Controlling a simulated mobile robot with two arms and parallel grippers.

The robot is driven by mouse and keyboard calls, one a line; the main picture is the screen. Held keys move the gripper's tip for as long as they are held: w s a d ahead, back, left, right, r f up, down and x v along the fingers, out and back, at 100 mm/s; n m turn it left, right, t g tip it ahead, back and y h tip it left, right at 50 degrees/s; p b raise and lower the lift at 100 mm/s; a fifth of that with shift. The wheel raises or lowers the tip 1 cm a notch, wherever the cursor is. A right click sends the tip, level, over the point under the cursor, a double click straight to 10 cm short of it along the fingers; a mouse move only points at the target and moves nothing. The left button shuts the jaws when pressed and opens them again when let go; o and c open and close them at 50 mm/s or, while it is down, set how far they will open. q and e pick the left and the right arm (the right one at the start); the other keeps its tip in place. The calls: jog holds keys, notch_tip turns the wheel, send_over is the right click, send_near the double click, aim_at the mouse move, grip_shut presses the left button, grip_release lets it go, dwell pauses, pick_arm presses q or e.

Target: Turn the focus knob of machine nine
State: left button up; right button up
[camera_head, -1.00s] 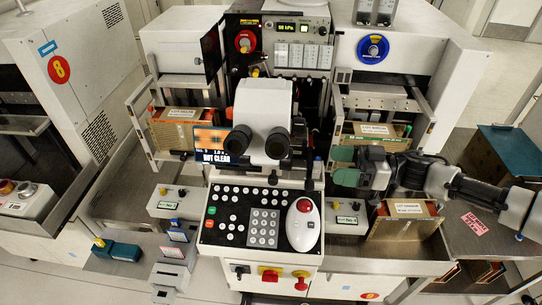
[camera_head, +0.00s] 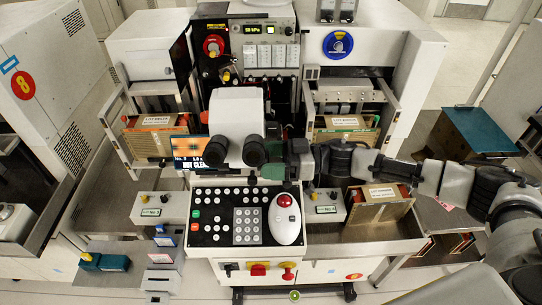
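The central machine (camera_head: 420,62) has no number visible to me. Its white microscope (camera_head: 237,112) has two black eyepieces (camera_head: 234,150). A small screen (camera_head: 190,152) left of the eyepieces shows a blurred orange picture and text that appears to read "NOT CLEAR". My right gripper (camera_head: 280,158) is at the right side of the microscope, close to the right eyepiece. A green fingertip pad shows at its lower front. The focus knob is not distinct; the gripper and microscope hide that side. I cannot tell whether the gripper touches or grasps anything. My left gripper is not in view.
Boxed magazines stand at the left (camera_head: 156,124), right (camera_head: 345,124) and lower right (camera_head: 378,205). A machine marked 8 (camera_head: 52,75) stands at the left.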

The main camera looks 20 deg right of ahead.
jog(key=c, duration=0.7)
jog(key=shift+c, duration=1.2)
jog(key=shift+f+n+b, duration=0.1)
jog(key=shift+n+b, duration=3.95)
jog(key=shift+n, duration=4.25)
